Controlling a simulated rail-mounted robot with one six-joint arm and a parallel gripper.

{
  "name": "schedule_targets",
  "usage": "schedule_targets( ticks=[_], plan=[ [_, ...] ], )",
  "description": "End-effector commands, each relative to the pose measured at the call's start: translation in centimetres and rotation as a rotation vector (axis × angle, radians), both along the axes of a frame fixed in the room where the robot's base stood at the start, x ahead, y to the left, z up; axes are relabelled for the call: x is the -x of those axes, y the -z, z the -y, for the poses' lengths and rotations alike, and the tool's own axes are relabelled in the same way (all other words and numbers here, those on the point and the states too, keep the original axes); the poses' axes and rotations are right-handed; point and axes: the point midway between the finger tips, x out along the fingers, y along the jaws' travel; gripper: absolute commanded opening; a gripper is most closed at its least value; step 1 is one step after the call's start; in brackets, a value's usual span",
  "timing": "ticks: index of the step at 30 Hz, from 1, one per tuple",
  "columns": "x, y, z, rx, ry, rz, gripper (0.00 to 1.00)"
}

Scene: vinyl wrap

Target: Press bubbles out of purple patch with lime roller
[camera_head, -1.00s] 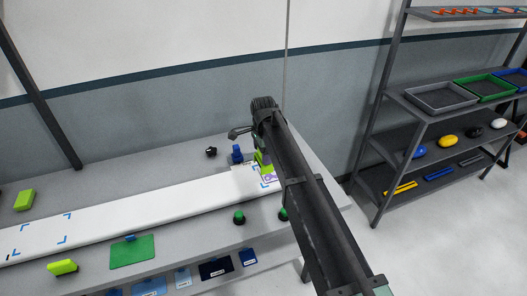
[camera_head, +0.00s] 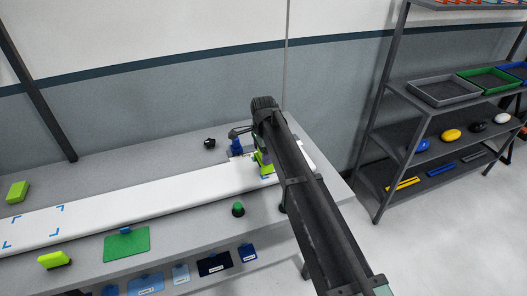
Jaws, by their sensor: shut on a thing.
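The lime roller (camera_head: 263,166) is held at the end of my arm, over the right part of the long white strip on the bench. My gripper (camera_head: 259,149) is shut on it and is partly hidden behind my own arm. The roller is low, at or very near the strip; I cannot tell if it touches. The purple patch cannot be made out now; the roller and my arm cover that area. Any bubbles are too small to see.
The white strip (camera_head: 150,202) runs along the bench. A blue object (camera_head: 237,147) and a small black object (camera_head: 210,143) stand behind it. A green-topped knob (camera_head: 238,209), a green sheet (camera_head: 127,243) and lime blocks (camera_head: 18,192) lie around it. A shelf rack (camera_head: 430,140) stands right.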

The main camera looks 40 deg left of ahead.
Motion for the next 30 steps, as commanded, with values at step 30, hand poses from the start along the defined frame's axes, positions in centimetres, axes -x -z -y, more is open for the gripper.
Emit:
schedule_targets(
  ticks=[30],
  plan=[
    [-0.7,1.5,0.4,0.0,0.0,0.0,0.55]
  ],
)
